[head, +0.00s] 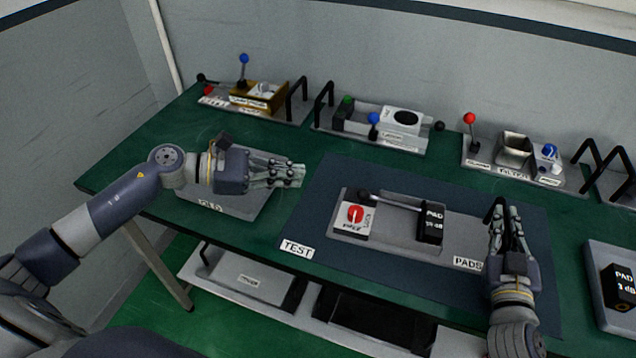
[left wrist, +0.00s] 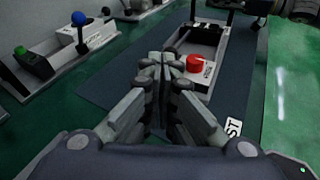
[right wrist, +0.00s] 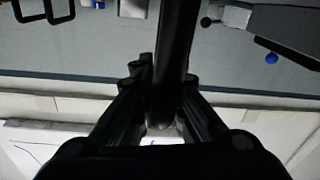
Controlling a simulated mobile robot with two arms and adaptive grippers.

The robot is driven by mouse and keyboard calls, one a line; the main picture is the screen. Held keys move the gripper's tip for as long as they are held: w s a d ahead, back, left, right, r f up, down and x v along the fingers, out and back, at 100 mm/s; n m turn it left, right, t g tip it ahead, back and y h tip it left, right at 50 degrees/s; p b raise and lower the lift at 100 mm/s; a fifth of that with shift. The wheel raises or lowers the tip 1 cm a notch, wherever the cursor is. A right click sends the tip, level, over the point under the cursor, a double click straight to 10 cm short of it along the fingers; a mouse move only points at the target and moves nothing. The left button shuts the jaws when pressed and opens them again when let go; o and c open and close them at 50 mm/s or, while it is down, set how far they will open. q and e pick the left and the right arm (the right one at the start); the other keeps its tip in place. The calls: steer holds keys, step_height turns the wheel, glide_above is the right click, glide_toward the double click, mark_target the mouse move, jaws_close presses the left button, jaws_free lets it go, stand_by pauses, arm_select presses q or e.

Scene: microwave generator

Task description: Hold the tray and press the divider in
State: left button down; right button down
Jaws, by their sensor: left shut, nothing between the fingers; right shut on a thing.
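A grey tray (head: 400,238) lies on the dark blue mat. It carries a red knob (head: 355,213) on a white block at its left end, a black ball-ended lever (head: 395,201), and a black block marked PAD (head: 432,222). I cannot tell which part is the divider. My right gripper (head: 506,212) is shut on a black handle (head: 493,212) at the tray's right end; a dark bar (right wrist: 176,50) runs between its fingers in the right wrist view. My left gripper (head: 301,172) is shut and empty, above and left of the tray. The red knob also shows in the left wrist view (left wrist: 200,63).
Several fixtures with levers and handles line the back, including a left one (head: 262,100), a middle one (head: 375,128) and a right one (head: 525,160). A grey plate (head: 225,205) lies under my left gripper. Another PAD block (head: 620,287) stands at far right. Trays sit on the lower shelf.

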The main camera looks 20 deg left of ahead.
arm_select(q)
steer(key=shift+v, duration=1.15)
arm_select(e)
steer(key=shift+f, duration=0.45)
steer(key=c, duration=1.6)
jaws_free()
steer(key=shift+c, duration=0.2)
steer(key=shift+o, duration=0.3)
arm_select(q)
steer(key=shift+a, duration=0.1)
steer(key=shift+w, duration=0.1)
arm_select(e)
steer(key=shift+w+d+r, duration=0.1)
steer(key=shift+d+r, duration=0.05)
